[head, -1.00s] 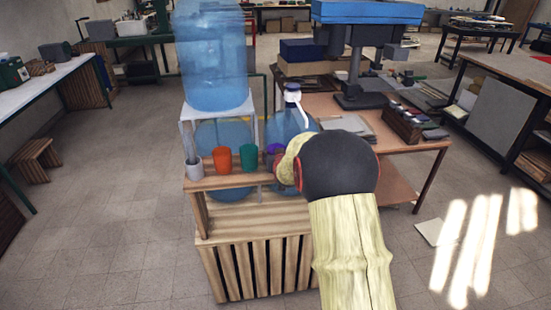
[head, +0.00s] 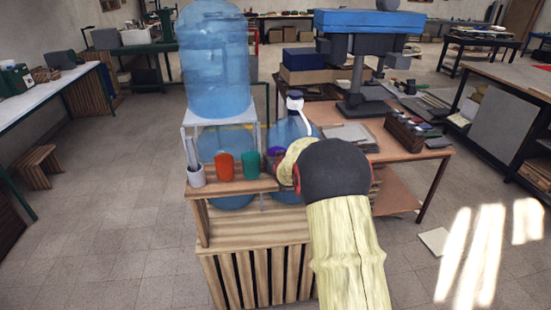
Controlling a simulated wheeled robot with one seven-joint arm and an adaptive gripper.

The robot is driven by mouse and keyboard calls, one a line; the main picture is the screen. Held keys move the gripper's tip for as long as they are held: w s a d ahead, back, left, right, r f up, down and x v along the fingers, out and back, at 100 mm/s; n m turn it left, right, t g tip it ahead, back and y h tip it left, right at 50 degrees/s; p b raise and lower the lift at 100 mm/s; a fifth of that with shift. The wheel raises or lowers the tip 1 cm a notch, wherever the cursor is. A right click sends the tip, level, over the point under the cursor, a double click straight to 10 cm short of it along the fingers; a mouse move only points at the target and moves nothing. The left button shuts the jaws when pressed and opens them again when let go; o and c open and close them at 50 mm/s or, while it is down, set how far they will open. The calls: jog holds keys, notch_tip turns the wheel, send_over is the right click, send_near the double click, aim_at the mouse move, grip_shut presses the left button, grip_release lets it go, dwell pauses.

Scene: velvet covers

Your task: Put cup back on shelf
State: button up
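A small wooden shelf (head: 232,188) stands on a slatted wooden crate base. An orange-red cup (head: 224,166) and a green cup (head: 250,162) stand upright side by side on it. A purple cup (head: 274,152) shows partly at the right end, mostly hidden behind my arm. My gripper is hidden behind my own arm's dark, rounded link, around the right end of the shelf. I cannot see its fingers or whether it holds a cup.
A grey holder (head: 196,177) with thin sticks is at the shelf's left end. Blue water bottles (head: 215,65) stand behind the shelf. A wooden table (head: 400,150) with a drill press is at right.

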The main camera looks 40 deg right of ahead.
jog(key=shift+f+b, duration=0.4)
jog(key=shift+f, duration=0.05)
dwell(0.5)
jog(key=o, duration=1.5)
jog(key=shift+o, duration=0.5)
jog(key=shift+s, duration=0.1)
jog(key=v, duration=1.1)
jog(key=shift+s+a+r, duration=0.15)
jog(key=shift+s+a, duration=0.05)
jog(key=shift+s, duration=0.15)
